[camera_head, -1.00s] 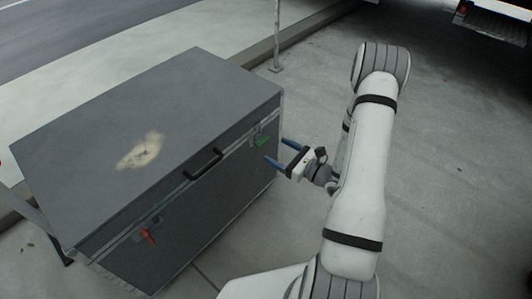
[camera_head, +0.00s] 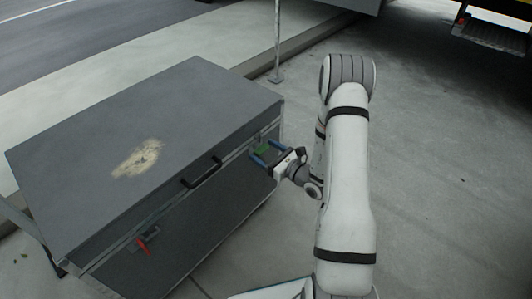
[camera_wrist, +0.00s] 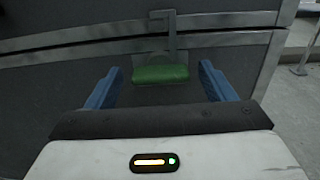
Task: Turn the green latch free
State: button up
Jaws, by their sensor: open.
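The green latch (camera_wrist: 160,75) is on the front of the grey case (camera_head: 130,130), just below the lid seam and near the case's right end. In the head view the latch (camera_head: 263,150) shows between my gripper's fingers. My gripper (camera_head: 262,152) is open, with blue fingers pointing at the case. In the wrist view the fingers (camera_wrist: 160,84) stand one on each side of the latch, with a gap on both sides. I cannot tell how far their tips reach past it.
A red latch (camera_head: 143,246) is on the same case front, toward its left end. A black handle (camera_head: 202,172) sits between the latches. A thin post (camera_head: 277,40) stands behind the case. Open pavement (camera_head: 440,180) lies to the right.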

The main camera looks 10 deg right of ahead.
jog(key=shift+c, duration=0.6)
jog(key=c, duration=0.9)
jog(key=shift+o, duration=0.2)
jog(key=shift+m+p, duration=0.3)
jog(key=shift+s+m+p, duration=0.1)
jog(key=shift+m+p, duration=4.95)
jog(key=shift+m, duration=3.55)
jog(key=shift+f, duration=0.1)
